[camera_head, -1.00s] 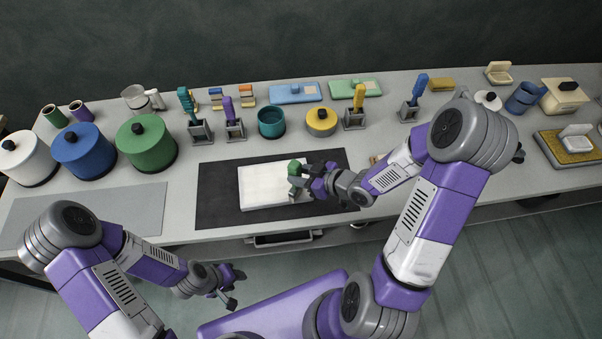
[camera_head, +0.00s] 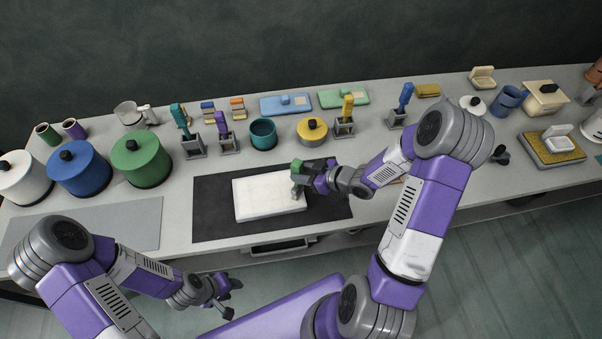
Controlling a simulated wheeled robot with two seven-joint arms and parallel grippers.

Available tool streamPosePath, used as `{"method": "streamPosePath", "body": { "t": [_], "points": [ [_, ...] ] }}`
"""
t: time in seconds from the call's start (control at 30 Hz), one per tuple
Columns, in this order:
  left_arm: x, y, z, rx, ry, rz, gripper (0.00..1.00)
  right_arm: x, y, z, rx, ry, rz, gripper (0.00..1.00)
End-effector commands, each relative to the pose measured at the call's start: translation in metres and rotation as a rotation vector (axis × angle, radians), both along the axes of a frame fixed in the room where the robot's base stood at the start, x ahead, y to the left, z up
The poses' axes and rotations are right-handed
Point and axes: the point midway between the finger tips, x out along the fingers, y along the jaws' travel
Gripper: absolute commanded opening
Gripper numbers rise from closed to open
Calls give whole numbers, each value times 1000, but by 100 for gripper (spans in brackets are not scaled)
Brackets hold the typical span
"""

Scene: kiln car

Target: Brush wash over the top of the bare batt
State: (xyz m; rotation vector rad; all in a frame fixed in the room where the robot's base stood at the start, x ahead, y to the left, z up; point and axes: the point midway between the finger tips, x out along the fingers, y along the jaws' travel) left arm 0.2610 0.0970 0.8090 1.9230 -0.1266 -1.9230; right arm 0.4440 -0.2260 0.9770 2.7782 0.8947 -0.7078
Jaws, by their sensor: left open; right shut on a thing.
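The bare batt (camera_head: 262,199) is a white rectangular slab lying flat on a black mat (camera_head: 212,218) in the middle of the bench. My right gripper (camera_head: 301,178) is at the batt's right end, low over its top. It is shut on a green-handled tool (camera_head: 297,164), which looks like a brush. The tool's lower end is mostly hidden by the fingers, and I cannot tell whether it touches the batt. My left gripper (camera_head: 225,296) is open and empty, in front of the bench edge.
Behind the mat stand a teal cup (camera_head: 263,134), a yellow lidded pot (camera_head: 312,131) and several brushes in holders (camera_head: 222,142). Green (camera_head: 140,159), blue and white lidded pots are at the left. A grey mat (camera_head: 135,225) lies clear at the front left.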

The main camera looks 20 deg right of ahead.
Motion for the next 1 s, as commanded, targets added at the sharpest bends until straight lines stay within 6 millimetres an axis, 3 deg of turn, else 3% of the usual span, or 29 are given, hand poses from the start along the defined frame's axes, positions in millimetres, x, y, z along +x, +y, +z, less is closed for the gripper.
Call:
{"method": "streamPosePath", "body": {
  "t": [0.27,1.0],
  "points": [
    [0,0,4,0,0,0,43,0,0,5,1,-1,0,0],
    [0,0,58,0,0,0,43,0,1,65,1,-2,0,0]
  ]
}}
